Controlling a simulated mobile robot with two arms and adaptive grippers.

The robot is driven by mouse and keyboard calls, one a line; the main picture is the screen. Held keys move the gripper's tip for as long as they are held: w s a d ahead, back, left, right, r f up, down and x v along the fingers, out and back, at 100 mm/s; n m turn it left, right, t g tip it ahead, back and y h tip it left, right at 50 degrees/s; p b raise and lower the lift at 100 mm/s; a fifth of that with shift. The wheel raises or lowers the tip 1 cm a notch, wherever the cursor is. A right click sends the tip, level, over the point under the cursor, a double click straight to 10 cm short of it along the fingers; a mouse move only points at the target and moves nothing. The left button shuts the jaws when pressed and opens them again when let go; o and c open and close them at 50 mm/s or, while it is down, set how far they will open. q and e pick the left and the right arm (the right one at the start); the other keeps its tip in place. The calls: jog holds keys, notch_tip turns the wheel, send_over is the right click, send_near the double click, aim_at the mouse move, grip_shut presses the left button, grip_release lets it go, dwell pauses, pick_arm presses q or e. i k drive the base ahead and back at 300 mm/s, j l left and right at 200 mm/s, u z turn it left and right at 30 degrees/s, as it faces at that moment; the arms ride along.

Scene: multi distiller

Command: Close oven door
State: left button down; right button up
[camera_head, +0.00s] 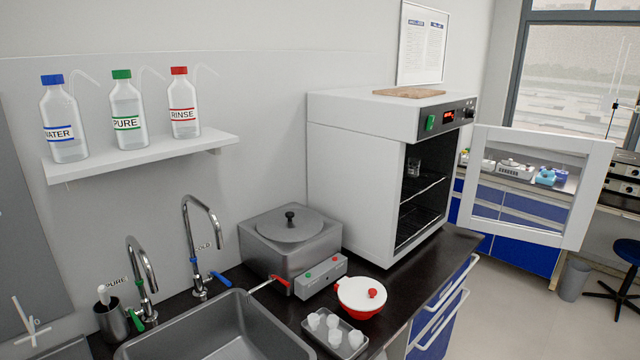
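A white lab oven (351,177) stands on the dark counter near the middle of the view. Its door (584,193), a white frame around a clear pane, is wide open and swung out to the right. The control panel above the opening has a green switch and a lit red display. Neither of my grippers is in view.
A steel water bath (290,245), a red and white bowl (361,297) and a tray of small white cups (333,335) stand before the oven. A sink (215,335) with taps is at lower left. Labelled bottles stand on a wall shelf (140,158).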

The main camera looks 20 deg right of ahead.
aim_at(540, 187)
jog(key=i+l+u, duration=0.15)
jog(key=l+u, duration=0.15)
jog(key=l, duration=1.25)
jog(key=l+u, duration=0.25)
jog(key=l, duration=1.3)
jog(key=l+u, duration=0.1)
jog(key=l, duration=0.4)
jog(key=k+l+u, duration=0.15)
jog(key=l, duration=0.3)
jog(key=l+u, duration=0.1)
jog(key=l, duration=0.4)
jog(key=k+l+u, duration=0.15)
jog(key=l, duration=0.3)
jog(key=k+l+u, duration=0.1)
jog(key=l, duration=0.4)
jog(key=k+l+u, duration=0.15)
jog(key=l, duration=0.3)
jog(key=k+l+u, duration=0.1)
jog(key=l, duration=0.3)
jog(key=k+l+u, duration=0.15)
jog(key=l, duration=0.3)
jog(key=k+l, duration=0.1)
jog(key=l, duration=0.35)
jog(key=k+l+u, duration=0.1)
jog(key=l, duration=0.35)
jog(key=k+l+u, duration=0.1)
jog(key=l, duration=0.35)
